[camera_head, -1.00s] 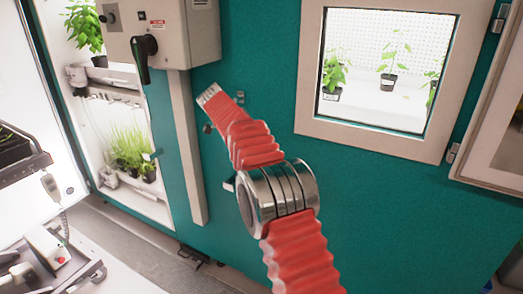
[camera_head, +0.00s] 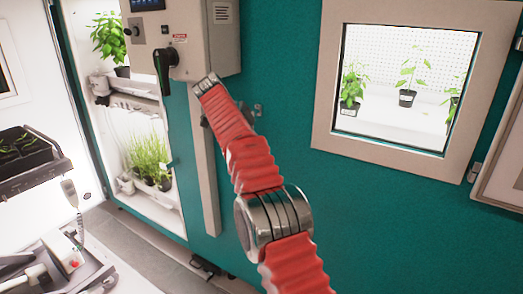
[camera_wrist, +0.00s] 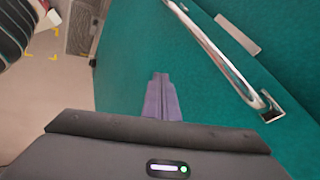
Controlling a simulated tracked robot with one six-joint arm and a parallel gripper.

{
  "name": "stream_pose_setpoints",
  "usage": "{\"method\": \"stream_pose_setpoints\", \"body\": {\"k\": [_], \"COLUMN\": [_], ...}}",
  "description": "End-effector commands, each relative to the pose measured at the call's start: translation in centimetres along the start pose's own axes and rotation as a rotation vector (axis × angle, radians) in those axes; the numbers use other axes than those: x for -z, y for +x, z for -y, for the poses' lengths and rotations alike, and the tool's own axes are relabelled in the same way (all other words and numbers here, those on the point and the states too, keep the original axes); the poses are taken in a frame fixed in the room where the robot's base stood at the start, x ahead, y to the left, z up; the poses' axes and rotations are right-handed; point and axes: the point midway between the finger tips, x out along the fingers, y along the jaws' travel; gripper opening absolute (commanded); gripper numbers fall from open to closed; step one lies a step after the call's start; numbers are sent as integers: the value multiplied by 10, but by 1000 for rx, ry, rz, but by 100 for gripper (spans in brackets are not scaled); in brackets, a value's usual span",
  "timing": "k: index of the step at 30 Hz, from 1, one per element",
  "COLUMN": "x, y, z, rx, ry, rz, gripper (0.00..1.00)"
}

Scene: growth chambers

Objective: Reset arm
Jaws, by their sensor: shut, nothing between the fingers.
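My arm, in a red ribbed sleeve with a metal joint, reaches up and away through the middle of the head view. Its far end is in front of the grey control box's lower edge, and my gripper cannot be made out there. In the wrist view my gripper (camera_wrist: 162,97) points ahead with its two dark fingers together and nothing between them. A teal chamber wall (camera_wrist: 140,50) fills most of that view beyond the fingers. A chrome bar handle (camera_wrist: 222,58) runs along it, right of the fingers and apart from them.
The teal wall has a framed window (camera_head: 406,88) with potted plants behind it. A control box (camera_head: 215,40) with a dark handle (camera_head: 165,68) sits at upper left, beside an open lit plant chamber. A cart with a tray (camera_head: 35,180) stands at left. Floor (camera_wrist: 45,85) shows at left in the wrist view.

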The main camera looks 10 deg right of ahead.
Motion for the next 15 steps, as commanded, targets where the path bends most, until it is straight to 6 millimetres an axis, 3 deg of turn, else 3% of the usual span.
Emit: {"method": "stream_pose_setpoints", "body": {"k": [15], "x": [-1], "y": [-1], "z": [1], "rx": [5], "ry": [-60], "rz": [3], "gripper": [0]}}
